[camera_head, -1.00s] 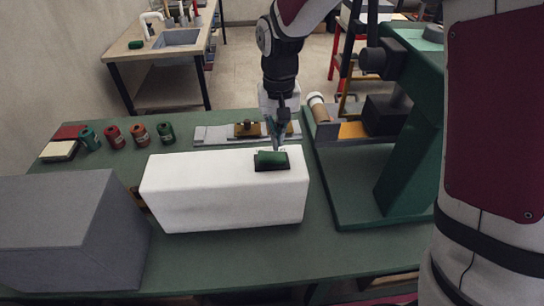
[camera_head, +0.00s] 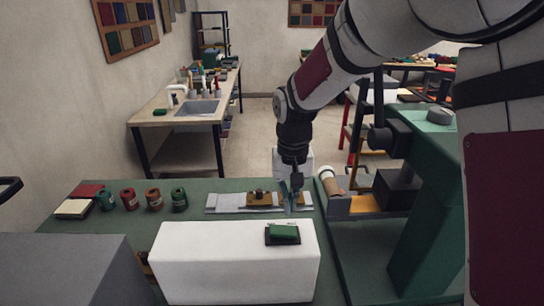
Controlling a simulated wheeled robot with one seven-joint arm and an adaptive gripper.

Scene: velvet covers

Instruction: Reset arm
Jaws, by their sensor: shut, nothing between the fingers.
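My gripper (camera_head: 291,207) hangs from my arm at the middle of the view, pointing down, with its fingers together and nothing seen between them. In the picture it is just above the green item (camera_head: 284,233), which rests on a dark base on top of the white block (camera_head: 225,266). The gripper is apart from the green item. The fingertips are small and partly blend into the grey and brown fixture behind them.
The grey fixture (camera_head: 225,202) with a brown part lies behind the white block. A large green machine (camera_head: 425,190) stands close on the right. A grey box (camera_head: 60,270) is at front left. Several spools (camera_head: 154,200) stand on the green table (camera_head: 205,186) at back left.

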